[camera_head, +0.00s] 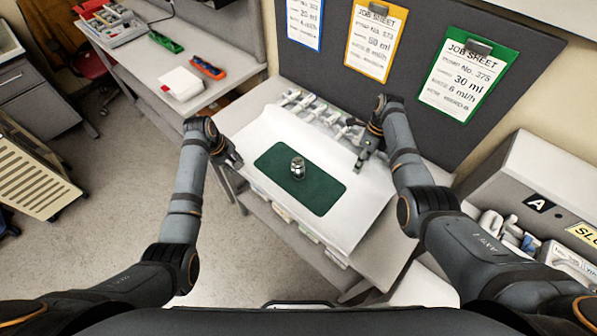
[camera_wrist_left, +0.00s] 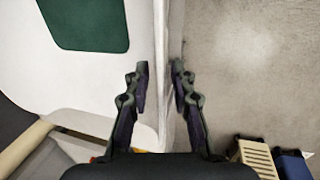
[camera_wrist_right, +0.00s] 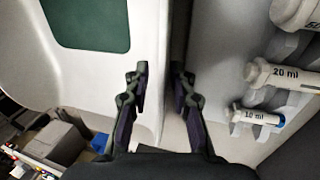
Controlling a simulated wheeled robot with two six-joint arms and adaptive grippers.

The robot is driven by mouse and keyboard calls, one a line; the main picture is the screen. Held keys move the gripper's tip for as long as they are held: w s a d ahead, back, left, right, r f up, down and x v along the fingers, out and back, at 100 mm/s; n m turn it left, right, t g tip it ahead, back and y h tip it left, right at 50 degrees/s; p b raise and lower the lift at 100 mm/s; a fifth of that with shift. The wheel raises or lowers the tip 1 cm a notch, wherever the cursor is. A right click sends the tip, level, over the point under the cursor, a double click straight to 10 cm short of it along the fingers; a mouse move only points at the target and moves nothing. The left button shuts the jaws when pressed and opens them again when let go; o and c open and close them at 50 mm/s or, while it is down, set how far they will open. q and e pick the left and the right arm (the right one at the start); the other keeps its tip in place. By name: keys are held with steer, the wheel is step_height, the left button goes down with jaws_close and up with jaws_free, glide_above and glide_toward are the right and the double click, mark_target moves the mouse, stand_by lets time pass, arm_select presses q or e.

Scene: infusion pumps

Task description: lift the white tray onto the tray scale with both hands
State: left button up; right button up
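The white tray (camera_head: 352,215) lies on the workbench, with a dark green mat (camera_head: 325,191) and a small metal canister (camera_head: 298,168) on it. My left gripper (camera_head: 234,161) is at its left edge, fingers close together on either side of the rim; the white tray also shows in the left wrist view (camera_wrist_left: 95,80). My right gripper (camera_head: 368,156) is at the opposite edge, near the syringes, fingers likewise astride the rim; the tray shows there too (camera_wrist_right: 90,75). I cannot make out the tray scale.
Several syringes (camera_head: 320,116) lie behind the tray, close to my right gripper. A grey panel with job sheets (camera_head: 462,80) stands behind. A side bench with a white box (camera_head: 182,84) is at upper left. A grey unit (camera_head: 540,180) stands at right. Open floor (camera_head: 120,190) lies left.

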arm_select(q)
jaws_close()
arm_select(e)
jaws_close()
